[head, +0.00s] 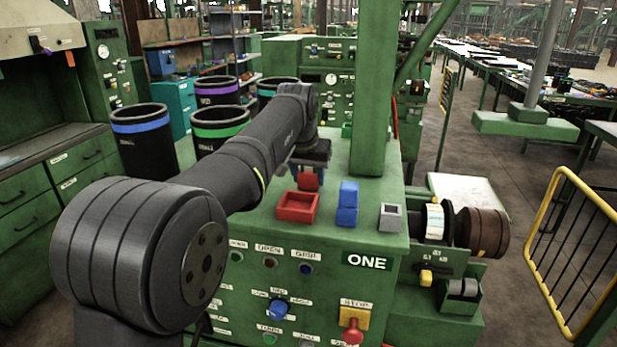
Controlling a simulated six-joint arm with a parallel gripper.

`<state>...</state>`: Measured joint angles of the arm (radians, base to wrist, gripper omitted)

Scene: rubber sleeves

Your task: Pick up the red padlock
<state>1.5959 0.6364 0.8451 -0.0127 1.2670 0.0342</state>
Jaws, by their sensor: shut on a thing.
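My gripper (308,176) points down over the green machine top, behind the red tray. It is shut on the red padlock (308,182), a small red block showing between the fingers. The gripper body hides the padlock's upper part. I cannot tell whether the padlock's lower end touches the surface. The red tray (283,216), open and square, sits just in front of and below the padlock.
A blue block-like object (347,204) and a small grey open box (390,217) stand to the right. Several black sleeves with coloured bands, such as the blue-banded one (143,150), stand left. A green post (373,90) rises close to the right of my gripper.

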